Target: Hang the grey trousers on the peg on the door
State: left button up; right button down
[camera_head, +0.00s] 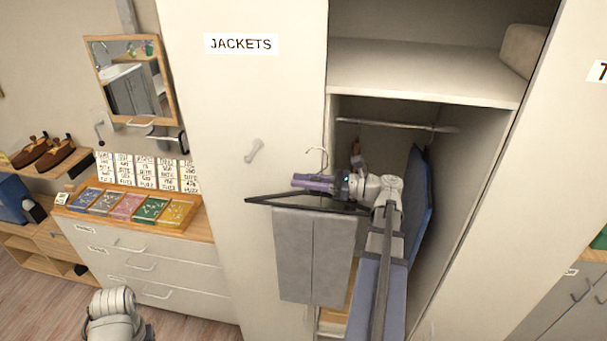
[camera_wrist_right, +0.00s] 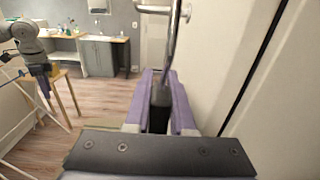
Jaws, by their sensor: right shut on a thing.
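The grey trousers (camera_head: 314,255) hang folded over a dark hanger (camera_head: 262,199) in front of the open wardrobe, beside the door marked JACKETS (camera_head: 240,95). My right gripper (camera_head: 313,183) is shut on the hanger near its neck, below its metal hook (camera_head: 319,155). In the right wrist view the hook's stem (camera_wrist_right: 175,45) rises from between the purple fingers (camera_wrist_right: 165,105). The pale peg (camera_head: 253,150) is on the door, left of the hook and apart from it in the head view. A pale fitting (camera_wrist_right: 160,9) at the top of the wrist view looks like this peg. My left gripper does not show.
The wardrobe has a hanging rail (camera_head: 385,124), a shelf (camera_head: 420,70) and a blue garment (camera_head: 419,205) at its right. A mirror (camera_head: 130,78) and a drawer chest (camera_head: 150,265) with several small boxes stand left of the door. Open floor (camera_wrist_right: 105,110) shows behind.

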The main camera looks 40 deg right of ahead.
jog(key=shift+s+a+r, duration=0.15)
jog(key=shift+a, duration=0.05)
jog(key=shift+w+a, duration=0.35)
jog(key=shift+w, duration=0.3)
jog(key=shift+x, duration=0.9)
send_over(244, 180)
jog(key=s+a, duration=0.2)
jog(key=s, duration=0.3)
jog(key=shift+w+a+f+b, duration=0.1)
jog(key=shift+w+f+b, duration=0.05)
jog(key=shift+f+b, duration=0.75)
jog(key=c, duration=0.7)
grip_release()
jog(key=shift+f, duration=0.1)
